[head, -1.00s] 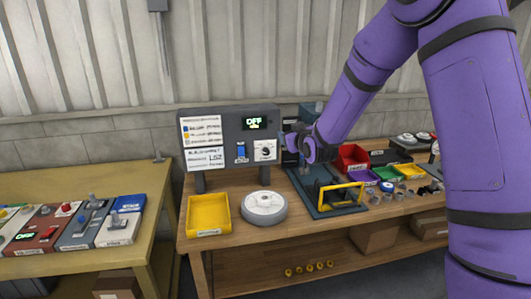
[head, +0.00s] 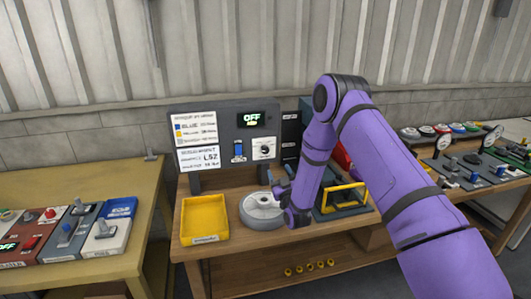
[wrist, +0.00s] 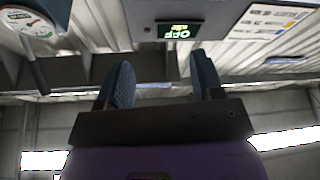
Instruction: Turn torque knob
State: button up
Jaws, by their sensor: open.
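The torque knob (head: 264,149) is a small dark dial on a white plate, on the upright dark panel (head: 216,118). Left of it is a blue switch (head: 238,151); above it a display (head: 251,118) reads OFF in green. My gripper (head: 277,182) is low in front of the panel, below the knob and apart from it, by the round grey disc (head: 262,210). In the wrist view my two fingers (wrist: 162,82) are spread with nothing between them. The display (wrist: 180,31) shows inverted there; I cannot make out the knob in that view.
A yellow tray (head: 204,219) stands left of the disc on the wooden bench. A yellow-handled fixture (head: 345,197) is right of my forearm. Another bench (head: 75,184) with switch boxes stands at left. The wrist view shows a round gauge (wrist: 27,22).

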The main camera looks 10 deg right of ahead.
aim_at(266, 151)
jog(key=w, duration=0.8)
jog(key=w+a, duration=0.1)
jog(key=w, duration=0.4)
jog(key=shift+w+a+r, duration=0.1)
jog(key=shift+r, duration=0.2)
jog(key=shift+x, duration=0.75)
jog(key=c, duration=0.9)
